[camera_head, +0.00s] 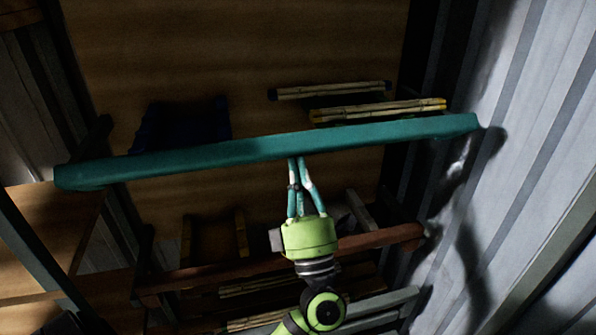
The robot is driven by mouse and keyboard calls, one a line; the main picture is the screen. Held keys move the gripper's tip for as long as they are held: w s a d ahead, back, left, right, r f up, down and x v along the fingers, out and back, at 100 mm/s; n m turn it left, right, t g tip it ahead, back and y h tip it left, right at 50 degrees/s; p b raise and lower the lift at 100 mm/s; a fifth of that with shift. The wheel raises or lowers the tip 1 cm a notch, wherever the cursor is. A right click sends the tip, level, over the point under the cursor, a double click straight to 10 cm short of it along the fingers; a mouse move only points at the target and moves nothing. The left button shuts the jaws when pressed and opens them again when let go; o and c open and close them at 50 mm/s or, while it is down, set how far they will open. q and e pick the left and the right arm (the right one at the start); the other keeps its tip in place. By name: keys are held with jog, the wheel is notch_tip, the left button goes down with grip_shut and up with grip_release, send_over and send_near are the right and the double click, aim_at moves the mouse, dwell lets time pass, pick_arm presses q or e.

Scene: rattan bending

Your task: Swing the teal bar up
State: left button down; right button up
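The teal bar (270,148) is a long flat beam across the middle of the head view. It runs from the left side to the grey wall at the right, with its right end higher in the picture. My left gripper (297,160) has a lime-green body and teal fingers. It points up in the picture at the bar's lower edge, near its middle. Its fingers converge to tips close together, with no object seen between them. The tips meet the bar's edge in the picture; I cannot tell whether they touch it. My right gripper is not in view.
Bamboo-like bundles (378,110) lie beyond the bar, with a dark blue object (182,124) to their left. A reddish-brown beam (380,240) crosses below the bar, behind my gripper. A corrugated grey wall (530,150) closes off the right side.

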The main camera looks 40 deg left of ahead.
aim_at(297, 155)
pick_arm(q)
jog(key=shift+r, duration=0.1)
jog(key=shift+w+a+r+p, duration=0.1)
jog(key=shift+r+p, duration=0.8)
jog(key=shift+a+r+p, duration=0.1)
jog(key=shift+r+p, duration=0.3)
jog(key=shift+r, duration=0.05)
jog(key=shift+w+a+r+p, duration=0.2)
jog(key=shift+r+p, duration=0.15)
jog(key=shift+r, duration=0.05)
